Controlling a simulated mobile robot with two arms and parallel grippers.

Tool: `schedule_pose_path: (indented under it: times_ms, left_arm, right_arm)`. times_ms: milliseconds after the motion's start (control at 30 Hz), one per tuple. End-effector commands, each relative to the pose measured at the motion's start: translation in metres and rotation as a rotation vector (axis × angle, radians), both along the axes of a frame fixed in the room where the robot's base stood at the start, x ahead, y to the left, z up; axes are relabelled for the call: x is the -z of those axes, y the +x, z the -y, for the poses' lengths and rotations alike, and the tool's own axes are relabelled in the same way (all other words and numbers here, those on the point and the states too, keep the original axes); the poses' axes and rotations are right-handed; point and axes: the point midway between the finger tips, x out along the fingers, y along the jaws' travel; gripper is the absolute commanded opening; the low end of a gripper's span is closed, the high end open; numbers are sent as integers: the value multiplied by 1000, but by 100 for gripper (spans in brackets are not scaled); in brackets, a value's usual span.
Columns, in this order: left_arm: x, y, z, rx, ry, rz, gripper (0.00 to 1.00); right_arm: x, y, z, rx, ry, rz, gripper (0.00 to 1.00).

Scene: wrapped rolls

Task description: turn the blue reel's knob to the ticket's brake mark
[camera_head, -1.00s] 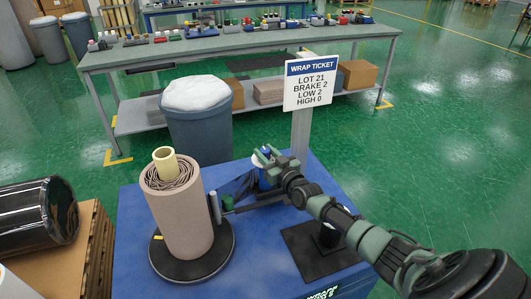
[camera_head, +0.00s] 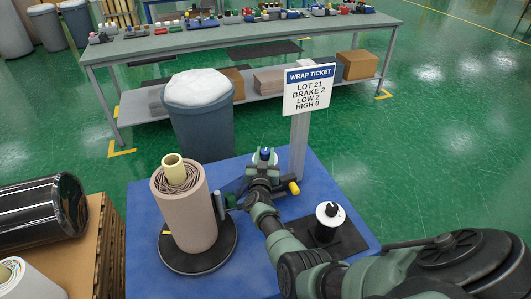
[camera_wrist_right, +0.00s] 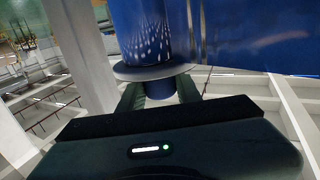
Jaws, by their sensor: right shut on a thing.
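My right gripper (camera_head: 263,160) is at the back of the blue machine top, left of the ticket post. In the right wrist view, its two green fingers (camera_wrist_right: 160,92) stand on both sides of a dark knob (camera_wrist_right: 158,90) and are shut on it. The knob sits at the end of the blue reel (camera_wrist_right: 145,35), against a grey flange. In the head view the gripper and arm hide most of the blue reel. The ticket (camera_head: 310,88) reads LOT 21, BRAKE 2, LOW 2, HIGH 0. No knob scale is readable. My left gripper is not in view.
A brown wrapped roll (camera_head: 186,215) stands on a black turntable (camera_head: 198,262) left of my arm. A white-topped reel with a black knob (camera_head: 330,212) stands to the right. A yellow-ended part (camera_head: 294,188) is close beside the gripper. A grey bin (camera_head: 200,135) stands behind.

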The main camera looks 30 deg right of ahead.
Motion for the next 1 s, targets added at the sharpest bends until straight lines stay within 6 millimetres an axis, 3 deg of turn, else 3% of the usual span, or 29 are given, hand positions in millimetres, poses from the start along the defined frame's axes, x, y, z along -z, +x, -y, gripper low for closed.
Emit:
schedule_pose_path:
  times_ms: [333, 867, 900, 933, 1000]
  left_arm:
    - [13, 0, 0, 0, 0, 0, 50]
    - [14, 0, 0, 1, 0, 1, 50]
    - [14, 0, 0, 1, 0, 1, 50]
    - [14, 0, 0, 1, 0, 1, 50]
    - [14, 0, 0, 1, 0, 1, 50]
  right_arm:
    - [0, 1, 0, 134, -2, 2, 0]
    - [-2, 1, 1, 155, -4, 4, 0]
    - [-2, 1, 1, 155, -4, 4, 45]
    - [-2, 1, 1, 155, -4, 4, 53]
    - [-2, 1, 1, 155, -3, 4, 56]
